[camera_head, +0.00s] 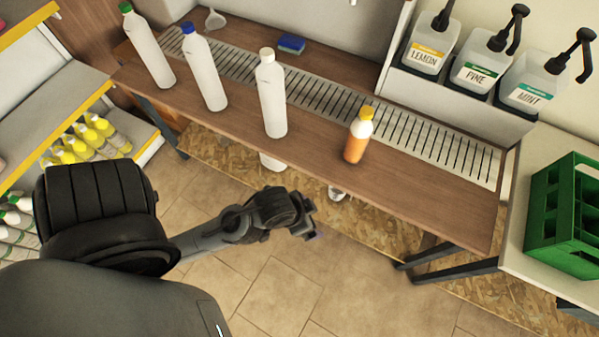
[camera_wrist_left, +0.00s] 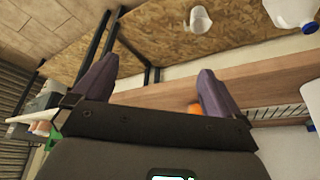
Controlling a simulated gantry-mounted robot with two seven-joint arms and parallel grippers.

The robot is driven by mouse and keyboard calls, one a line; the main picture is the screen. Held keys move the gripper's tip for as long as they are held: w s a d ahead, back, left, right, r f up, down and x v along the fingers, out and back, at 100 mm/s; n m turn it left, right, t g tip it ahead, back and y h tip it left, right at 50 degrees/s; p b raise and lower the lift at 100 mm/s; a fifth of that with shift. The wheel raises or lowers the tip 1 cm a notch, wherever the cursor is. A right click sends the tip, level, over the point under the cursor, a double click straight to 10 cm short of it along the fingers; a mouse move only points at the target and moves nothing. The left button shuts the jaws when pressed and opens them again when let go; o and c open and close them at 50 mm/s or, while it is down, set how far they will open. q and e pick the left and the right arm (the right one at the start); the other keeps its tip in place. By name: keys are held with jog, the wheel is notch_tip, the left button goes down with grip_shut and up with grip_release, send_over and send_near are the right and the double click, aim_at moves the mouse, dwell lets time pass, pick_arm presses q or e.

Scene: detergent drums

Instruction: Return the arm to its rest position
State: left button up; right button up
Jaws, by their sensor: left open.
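My left arm comes in from the left, and its gripper (camera_head: 314,222) is out over the floor, apart from the wooden table's front edge (camera_head: 330,178). In the left wrist view my gripper (camera_wrist_left: 156,72) has its two purple fingers spread with nothing between them. On the table stand three white bottles with green (camera_head: 148,50), blue (camera_head: 205,72) and white (camera_head: 271,100) caps. A smaller orange bottle (camera_head: 356,145) with a yellow cap stands to their right, and a bit of orange (camera_wrist_left: 194,108) shows behind the fingers. My right gripper is not in view.
A slotted metal drain strip (camera_head: 420,140) runs along the table, with a blue sponge (camera_head: 291,43) behind. LEMON, PINE and MINT pump drums (camera_head: 482,68) stand at the back right. A green crate (camera_head: 566,228) is at right. Shelves (camera_head: 60,100) line the left.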

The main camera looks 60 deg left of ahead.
pick_arm(q)
jog(key=shift+s+a+r+m+g, duration=0.1)
jog(key=shift+s+m+g, duration=0.35)
jog(key=shift+s, duration=0.8)
jog(key=shift+r, duration=0.15)
notch_tip(320, 180, up, 40)
jog(key=p, duration=4)
